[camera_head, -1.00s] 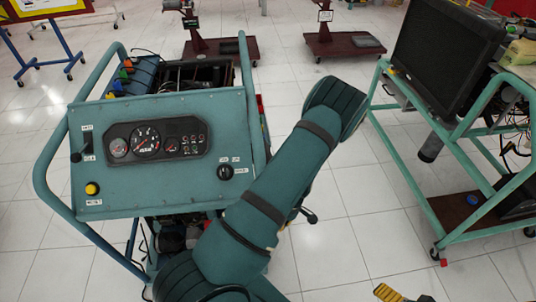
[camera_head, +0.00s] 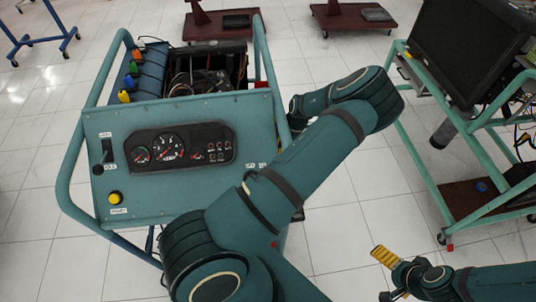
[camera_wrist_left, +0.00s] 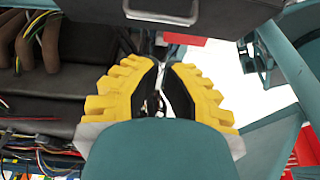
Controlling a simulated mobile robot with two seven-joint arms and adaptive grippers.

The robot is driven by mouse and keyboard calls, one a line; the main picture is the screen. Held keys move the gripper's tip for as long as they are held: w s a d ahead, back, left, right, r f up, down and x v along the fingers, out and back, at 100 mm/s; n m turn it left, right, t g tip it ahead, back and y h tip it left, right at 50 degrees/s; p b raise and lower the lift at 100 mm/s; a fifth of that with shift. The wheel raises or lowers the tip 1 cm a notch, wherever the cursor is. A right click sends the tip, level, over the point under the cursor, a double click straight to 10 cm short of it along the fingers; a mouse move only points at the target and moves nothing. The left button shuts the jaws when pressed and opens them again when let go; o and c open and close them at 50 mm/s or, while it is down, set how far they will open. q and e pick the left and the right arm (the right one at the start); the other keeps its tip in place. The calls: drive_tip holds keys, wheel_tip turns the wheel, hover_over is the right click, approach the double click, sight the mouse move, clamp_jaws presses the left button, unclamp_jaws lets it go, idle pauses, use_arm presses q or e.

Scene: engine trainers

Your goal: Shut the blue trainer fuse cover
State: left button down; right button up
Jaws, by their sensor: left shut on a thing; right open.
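The blue trainer (camera_head: 150,190) stands at left in the head view, with a gauge panel on its sloping front. My left arm reaches up along its right side. Its gripper is hidden there, but the left wrist view shows the yellow fingers (camera_wrist_left: 158,92) close together, shut on a thin part (camera_wrist_left: 160,78) that I cannot identify clearly. A dark box-like part with a pale handle (camera_wrist_left: 165,14) lies just beyond the fingertips; I cannot tell whether it is the fuse cover. My right gripper (camera_head: 391,272) is open and empty at the lower right.
Coloured caps (camera_head: 131,68) and engine parts sit behind the trainer's panel. A green frame cart with a black monitor (camera_head: 468,48) stands at right. Loose cables (camera_wrist_left: 40,140) lie left of the left fingers. White tiled floor (camera_head: 350,230) is free between trainer and cart.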

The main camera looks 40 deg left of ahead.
use_arm(q)
drive_tip(key=x, duration=0.9)
drive_tip(key=shift+a+f, duration=0.2)
drive_tip(key=shift+f, duration=0.15)
use_arm(e)
drive_tip(key=shift+f, duration=0.3)
use_arm(q)
drive_tip(key=shift+b, duration=0.3)
drive_tip(key=shift+w+d+f+b, duration=0.2)
drive_tip(key=shift+w+f+b, duration=0.1)
drive_tip(key=shift+b, duration=0.25)
drive_tip(key=w+d+b, duration=0.1)
drive_tip(key=b, duration=0.1)
drive_tip(key=w+d+f+g+y+b, duration=0.1)
drive_tip(key=b, duration=0.2)
drive_tip(key=w+d+f+g+b, duration=0.1)
drive_tip(key=w+b, duration=0.1)
drive_tip(key=b, duration=0.1)
drive_tip(key=shift+d+y, duration=0.15)
drive_tip(key=shift+y, duration=0.25)
drive_tip(key=shift+w+d+f+b, duration=0.2)
drive_tip(key=shift+w+d+b, duration=0.25)
drive_tip(key=shift+b, duration=0.4)
drive_tip(key=shift+a, duration=0.1)
use_arm(e)
wheel_tip(320, 180, down, 11)
drive_tip(key=s, duration=0.1)
drive_tip(key=shift+s+a+g, duration=0.25)
drive_tip(key=shift+s+g, duration=0.05)
drive_tip(key=shift+s, duration=0.05)
